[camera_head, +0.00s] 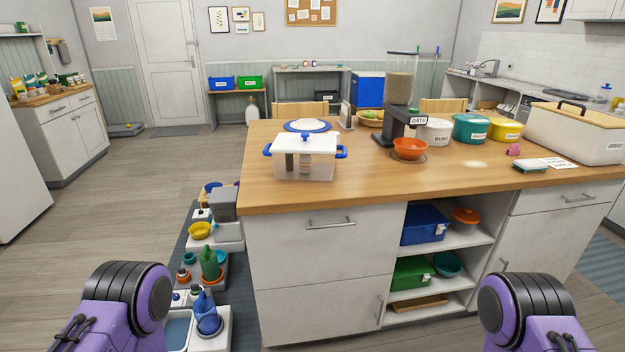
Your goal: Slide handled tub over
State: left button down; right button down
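A clear tub (320,166) with a white lid and blue side handles stands upright on the left part of the wooden island top (350,193). A blue knob sits on its lid, and some items show dimly through its wall. Behind it is a blue-rimmed white dish (308,126), partly covered by the lid. Only purple and black links of my two arms show at the bottom left and bottom right. Both grippers are out of view, and nothing of mine touches the tub.
An oats dispenser (398,105) stands mid-island over an orange bowl (409,148). White, teal and yellow tubs and a large cream bin (575,135) line the right side. Bare wood lies in front of the tub and between it and the bowl.

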aim_at(311, 167)
jog(key=z, duration=0.5)
jog(key=i, duration=0.65)
jog(key=z, duration=0.4)
